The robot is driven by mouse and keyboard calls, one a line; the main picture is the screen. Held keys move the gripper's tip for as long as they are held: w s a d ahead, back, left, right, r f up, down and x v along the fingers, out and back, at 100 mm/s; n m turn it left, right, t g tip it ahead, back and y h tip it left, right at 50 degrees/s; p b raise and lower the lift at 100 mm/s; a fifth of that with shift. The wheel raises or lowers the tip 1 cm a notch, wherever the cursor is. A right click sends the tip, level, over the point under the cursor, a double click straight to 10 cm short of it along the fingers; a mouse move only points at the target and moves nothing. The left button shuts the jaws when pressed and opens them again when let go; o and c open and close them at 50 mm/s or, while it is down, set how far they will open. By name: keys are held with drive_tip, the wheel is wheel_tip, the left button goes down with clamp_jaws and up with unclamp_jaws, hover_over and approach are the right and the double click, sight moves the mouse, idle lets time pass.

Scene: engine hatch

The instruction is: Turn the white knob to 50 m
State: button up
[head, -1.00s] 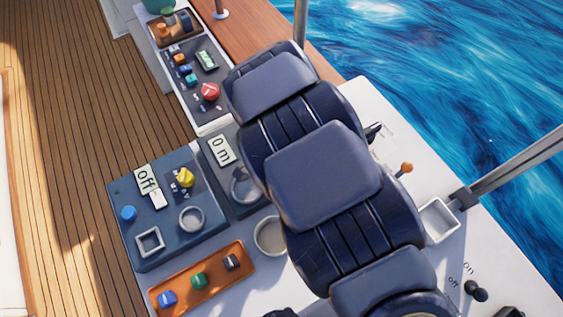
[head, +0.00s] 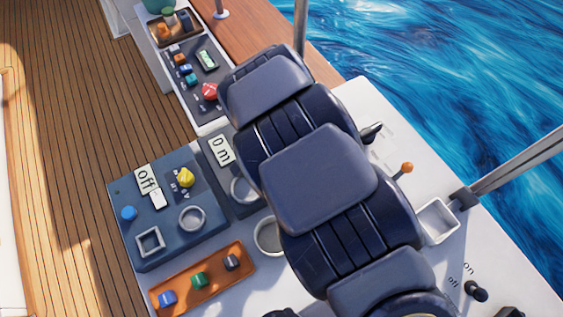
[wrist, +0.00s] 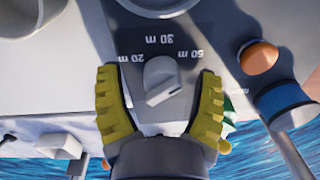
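The white knob (wrist: 165,80) is in the middle of the wrist view on a grey plate (wrist: 157,28). Labels for 20 m, 30 m and 50 m show upside down around it. Its raised grip stands slightly tilted, and I cannot tell exactly which mark it points to. My gripper (wrist: 159,74) is open, with one yellow finger on each side of the knob and visible gaps to it. In the head view my dark arm hides the knob and gripper. A display (head: 221,149) there reads 0 m.
In the wrist view, an orange-topped part (wrist: 258,57) and a blue cylinder (wrist: 284,103) stand close right of my gripper. The head view shows a panel with a yellow knob (head: 186,177) and an orange tray (head: 215,273) left of my arm. Water lies beyond the right edge.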

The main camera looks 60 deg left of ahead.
drive_tip(key=shift+r, duration=0.1)
wheel_tip(320, 180, up, 8)
drive_tip(key=shift+d+f, duration=0.15)
drive_tip(key=shift+f, duration=0.1)
idle(0.4)
idle(0.4)
drive_tip(key=w+d+r, duration=0.5)
drive_tip(key=d+r, duration=0.1)
drive_tip(key=d, duration=0.4)
drive_tip(key=w+d+r, duration=0.5)
drive_tip(key=d+r, duration=0.2)
drive_tip(key=d, duration=0.3)
drive_tip(key=s+d+r+n+g, duration=0.1)
drive_tip(key=s+d+r, duration=0.1)
drive_tip(key=s+d, duration=0.3)
drive_tip(key=s+d+r+n, duration=0.1)
drive_tip(key=s+d+r, duration=0.2)
drive_tip(key=d, duration=0.9)
drive_tip(key=s, duration=0.3)
drive_tip(key=shift+s+d+g, duration=0.15)
drive_tip(key=shift+d+g, duration=0.2)
drive_tip(key=shift+g, duration=0.05)
